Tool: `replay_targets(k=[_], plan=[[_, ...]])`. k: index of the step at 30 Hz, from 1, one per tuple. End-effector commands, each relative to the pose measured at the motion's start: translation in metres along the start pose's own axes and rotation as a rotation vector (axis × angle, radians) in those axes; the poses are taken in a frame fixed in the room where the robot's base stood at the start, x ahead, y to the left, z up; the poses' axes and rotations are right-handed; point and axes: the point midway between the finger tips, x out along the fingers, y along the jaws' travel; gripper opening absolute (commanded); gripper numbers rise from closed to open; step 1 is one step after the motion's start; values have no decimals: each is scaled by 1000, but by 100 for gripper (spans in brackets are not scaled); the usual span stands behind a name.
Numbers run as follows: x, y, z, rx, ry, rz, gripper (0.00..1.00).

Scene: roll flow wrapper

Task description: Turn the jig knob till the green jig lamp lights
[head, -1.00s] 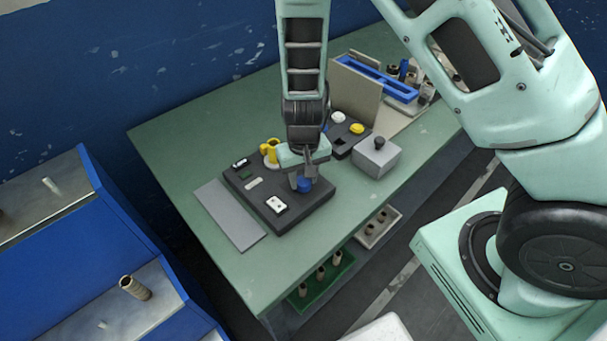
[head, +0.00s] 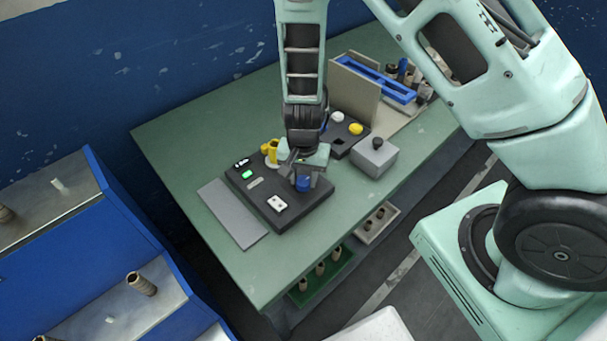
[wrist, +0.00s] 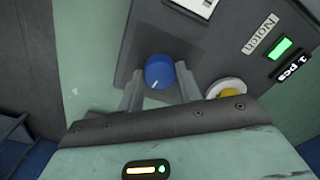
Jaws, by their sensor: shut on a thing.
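The jig (head: 240,207) is a dark block on the green table. Its blue knob (wrist: 159,72) has a white pointer line and stands between my fingers in the wrist view; it also shows in the head view (head: 303,184). My gripper (wrist: 161,80) points down over the jig and is shut on the knob. The green jig lamp (wrist: 279,48) is lit bright green beside the "NOTCH" label (wrist: 260,34). The lit lamp also shows in the head view (head: 247,175). A small display (wrist: 294,65) reads "1 pcs".
A yellow part (head: 270,150) stands at the jig's back edge. A grey box with a dark knob (head: 374,158) and a dark panel with white and yellow buttons (head: 345,133) are to the right. A grey plate (head: 231,214) lies left.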

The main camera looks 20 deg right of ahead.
Motion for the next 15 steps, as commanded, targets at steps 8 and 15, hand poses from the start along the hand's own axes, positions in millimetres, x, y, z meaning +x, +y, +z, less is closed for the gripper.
replay_targets(k=[8,15], plan=[[-1,-1,-1,9,2,-2,12],[-1,-1,-1,8,2,-2,57]])
